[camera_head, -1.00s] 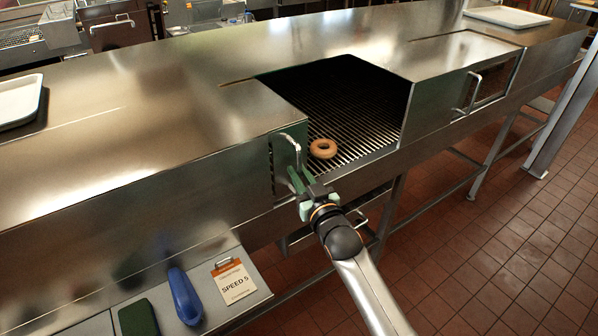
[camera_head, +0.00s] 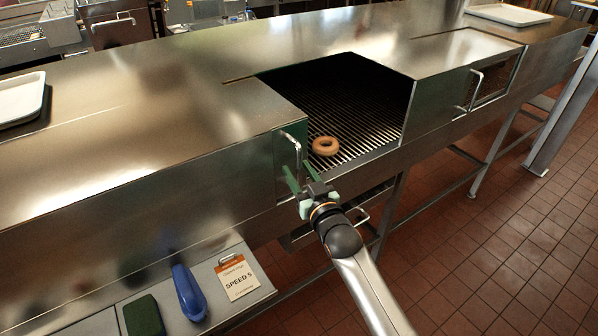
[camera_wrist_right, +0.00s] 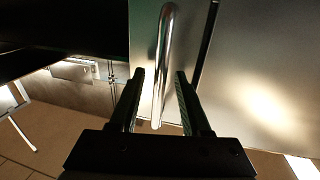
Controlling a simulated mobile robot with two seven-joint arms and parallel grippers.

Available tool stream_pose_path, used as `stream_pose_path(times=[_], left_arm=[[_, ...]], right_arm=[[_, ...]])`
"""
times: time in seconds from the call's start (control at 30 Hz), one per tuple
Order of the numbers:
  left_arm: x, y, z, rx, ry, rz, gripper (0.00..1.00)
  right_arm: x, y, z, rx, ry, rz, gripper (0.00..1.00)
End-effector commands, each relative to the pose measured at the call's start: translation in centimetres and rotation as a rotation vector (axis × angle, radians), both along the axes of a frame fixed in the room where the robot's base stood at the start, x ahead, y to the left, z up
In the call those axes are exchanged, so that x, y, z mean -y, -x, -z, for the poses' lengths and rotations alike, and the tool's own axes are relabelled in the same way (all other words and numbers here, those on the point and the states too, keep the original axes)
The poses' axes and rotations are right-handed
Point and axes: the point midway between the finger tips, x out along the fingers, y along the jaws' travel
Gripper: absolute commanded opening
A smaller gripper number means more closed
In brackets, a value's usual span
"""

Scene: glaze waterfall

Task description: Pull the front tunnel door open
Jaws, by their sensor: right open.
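A metal door panel (camera_head: 287,165) with a long bar handle (camera_head: 298,151) stands at the near-left side of the tunnel's open bay. My right gripper (camera_head: 303,177) is open just in front of this panel, below the handle's upper bend. In the right wrist view the handle (camera_wrist_right: 163,65) runs between the two spread fingers (camera_wrist_right: 158,98) in the picture, with gaps on both sides; I cannot tell how deep it sits between them. A second panel with a bar handle (camera_head: 474,91) is farther right. My left gripper is not in view.
A ring-shaped doughnut (camera_head: 325,146) lies on the wire conveyor (camera_head: 350,105). A shelf below the tunnel holds a green pad (camera_head: 144,316), a blue object (camera_head: 187,293) and a card reading "SPEED 5" (camera_head: 238,278). White trays stand on top at both ends.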

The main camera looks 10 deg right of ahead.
Motion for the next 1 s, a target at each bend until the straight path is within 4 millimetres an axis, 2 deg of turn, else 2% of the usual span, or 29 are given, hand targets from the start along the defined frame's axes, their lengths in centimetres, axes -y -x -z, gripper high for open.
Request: stream_pose_path(times=[0.23,0.37,0.8,1.0], left_arm=[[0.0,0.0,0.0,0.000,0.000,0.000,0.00],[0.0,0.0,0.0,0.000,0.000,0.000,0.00],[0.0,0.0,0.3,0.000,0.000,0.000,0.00],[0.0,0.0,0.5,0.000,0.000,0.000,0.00]], right_arm=[[0.1,0.3,0.0,0.001,0.001,0.001,0.47],[0.3,1.5,0.0,0.001,0.001,0.000,0.47],[1.5,9.5,0.1,-0.001,0.000,0.000,0.47],[1.8,11.7,0.0,0.000,0.000,0.000,0.47]])
